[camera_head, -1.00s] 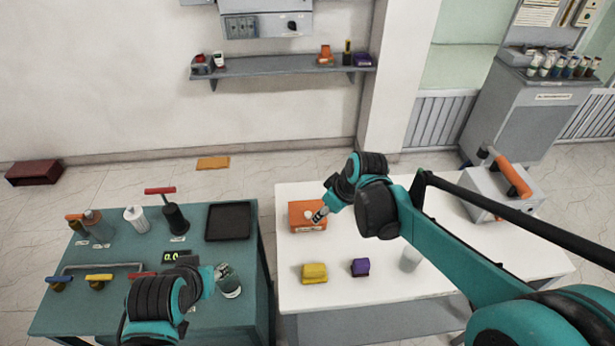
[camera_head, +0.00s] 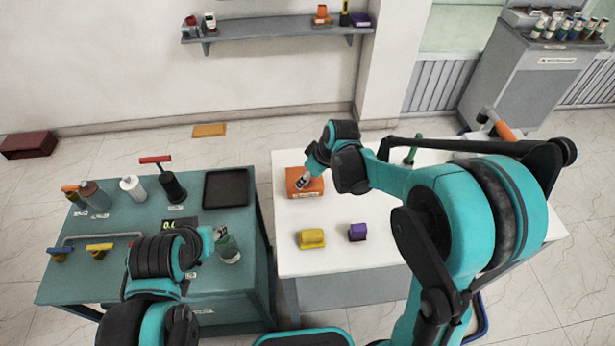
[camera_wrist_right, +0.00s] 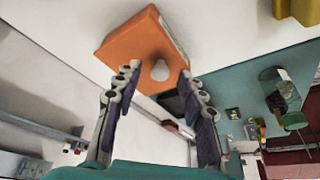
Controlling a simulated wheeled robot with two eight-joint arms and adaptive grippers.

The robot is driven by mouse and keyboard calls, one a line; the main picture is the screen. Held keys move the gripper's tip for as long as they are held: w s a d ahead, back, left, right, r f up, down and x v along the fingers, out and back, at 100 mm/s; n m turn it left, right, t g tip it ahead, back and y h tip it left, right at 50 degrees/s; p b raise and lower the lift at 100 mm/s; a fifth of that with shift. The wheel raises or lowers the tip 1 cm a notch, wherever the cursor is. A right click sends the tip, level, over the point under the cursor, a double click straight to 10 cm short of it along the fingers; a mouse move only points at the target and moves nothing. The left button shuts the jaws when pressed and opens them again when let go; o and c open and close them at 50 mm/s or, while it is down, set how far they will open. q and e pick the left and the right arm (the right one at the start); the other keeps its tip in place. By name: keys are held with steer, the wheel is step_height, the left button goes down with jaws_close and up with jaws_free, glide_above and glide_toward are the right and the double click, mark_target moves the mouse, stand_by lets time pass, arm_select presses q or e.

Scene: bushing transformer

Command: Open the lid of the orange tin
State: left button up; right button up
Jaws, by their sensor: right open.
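The orange tin (camera_head: 307,187) stands on the white table, near its left back corner, and its lid looks closed. In the right wrist view the orange tin (camera_wrist_right: 142,42) shows a pale round knob (camera_wrist_right: 160,70) on its orange face. My right gripper (camera_head: 302,182) is at the tin. In the right wrist view my right gripper (camera_wrist_right: 157,75) is open, its fingertips on either side of the knob; I cannot tell whether they touch it. My left gripper (camera_head: 215,236) is over the green table beside a glass jar (camera_head: 228,249); its fingers are too small to read.
A yellow block (camera_head: 311,239) and a purple block (camera_head: 358,232) lie on the white table (camera_head: 330,262) in front of the tin. The green table (camera_head: 250,290) at left holds bottles, valves and a black tray (camera_head: 226,189). A gap separates the tables.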

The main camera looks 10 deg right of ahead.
jaws_close()
steer(key=shift+w+r, duration=0.1)
steer(key=shift+r, duration=0.05)
steer(key=shift+w+r+g+p, duration=0.35)
steer(key=shift+r+g+p, duration=0.15)
steer(key=shift+g, duration=0.3)
steer(key=shift+w+r+g, duration=0.45)
steer(key=shift+g, duration=0.25)
steer(key=shift+w+r+m+g+p, duration=0.35)
steer(key=shift+w+g, duration=0.3)
steer(key=shift+g, duration=0.3)
steer(key=shift+w+r+m+g+p, duration=0.2)
steer(key=shift+w+r+g, duration=0.35)
steer(key=shift+g, duration=0.4)
steer(key=shift+f, duration=0.1)
